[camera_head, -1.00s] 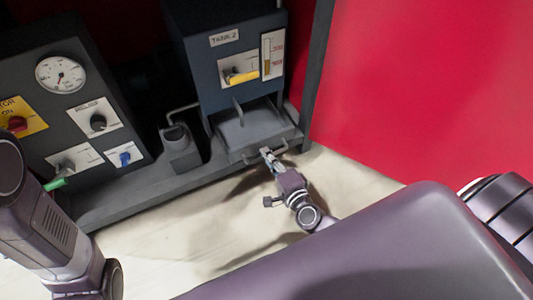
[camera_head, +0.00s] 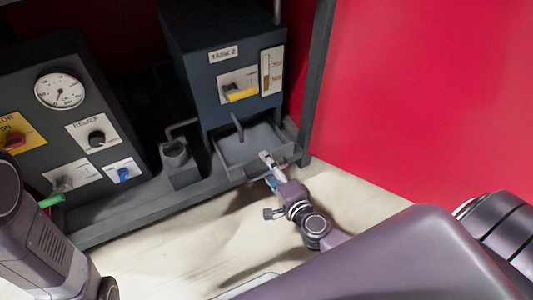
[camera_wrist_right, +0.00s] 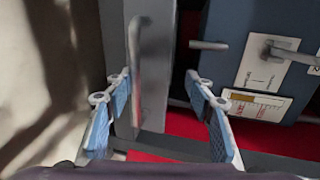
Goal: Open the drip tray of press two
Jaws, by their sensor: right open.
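The drip tray (camera_head: 232,158) is a shallow grey tray under the dark blue box of the unit whose label ends in 2 (camera_head: 223,54). A spout hangs over it. How far the tray stands out is hard to tell. In the wrist view its bar handle (camera_wrist_right: 137,75) lies between the spread fingers of my right gripper (camera_wrist_right: 158,90), closer to the left finger. I cannot tell whether a finger touches it. In the head view my right gripper (camera_head: 266,160) is at the tray's front edge and hides part of the handle. My left gripper is outside the picture.
A yellow lever (camera_head: 240,94) and a gauge (camera_head: 272,70) are on the box front. A grey cup-like fitting (camera_head: 178,160) stands left of the tray. A panel with a dial (camera_head: 59,91) is farther left. A dark post (camera_head: 318,85) stands at right.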

